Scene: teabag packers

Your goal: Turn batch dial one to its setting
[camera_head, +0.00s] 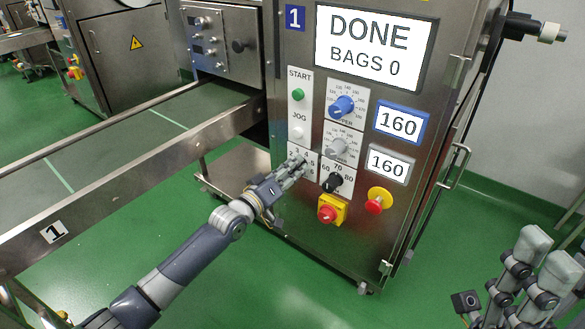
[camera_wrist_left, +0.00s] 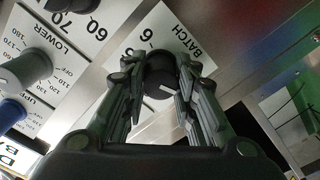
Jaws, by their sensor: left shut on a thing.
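The batch dial (camera_wrist_left: 160,72) is a dark round knob on a white plate marked BATCH in the left wrist view. A white pointer line shows on its near side, and a 6 mark shows on the plate beyond it. My left gripper (camera_wrist_left: 159,80) is shut on the dial, one finger on each side. In the head view my left gripper (camera_head: 299,163) reaches the machine's panel and hides the dial; a few scale numbers show around the fingers. My right gripper (camera_head: 548,256) is at the lower right, its two fingers apart with nothing between them, away from the panel.
Machine 1 has a screen (camera_head: 374,50) reading DONE, BAGS 0. A blue dial (camera_head: 342,107), a grey dial (camera_head: 337,147) and a black dial (camera_head: 333,182) are close to my left gripper. A red switch (camera_head: 328,213) and red stop button (camera_head: 378,200) sit lower. A conveyor (camera_head: 120,150) lies left.

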